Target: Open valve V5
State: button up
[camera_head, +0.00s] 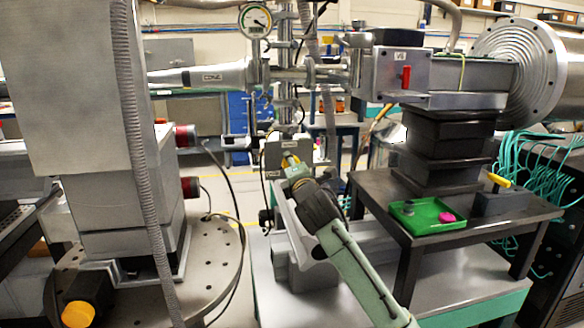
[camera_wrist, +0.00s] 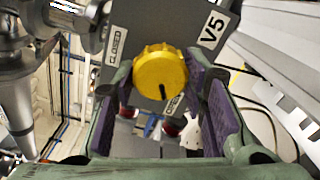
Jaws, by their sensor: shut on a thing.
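Valve V5 is a grey box (camera_wrist: 185,20) with a round yellow knob (camera_wrist: 160,72) in the wrist view. A "V5" label (camera_wrist: 214,29) is at its upper right and a "CLOSED" label (camera_wrist: 116,47) is left of the knob. Another label (camera_wrist: 173,104) below the knob is partly hidden and hard to read. A dark mark on the knob points down toward it. In the head view the grey box (camera_head: 275,152) stands low in the centre, the knob (camera_head: 286,161) mostly hidden. My gripper (camera_head: 294,168) is shut on the knob, a purple-padded finger on each side.
A red-handled valve box (camera_head: 388,72) sits on the beam pipe above right. A small table (camera_head: 380,205) at right holds a green tray (camera_head: 428,216) and a dark holder (camera_head: 500,202) with a yellow-handled item. A hanging grey hose (camera_head: 135,130) and column are at left.

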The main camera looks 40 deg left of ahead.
jog(key=shift+f, duration=0.15)
jog(key=o, duration=1.2)
jog(key=shift+c, duration=0.2)
jog(key=shift+d, duration=0.1)
jog(key=v, duration=1.2)
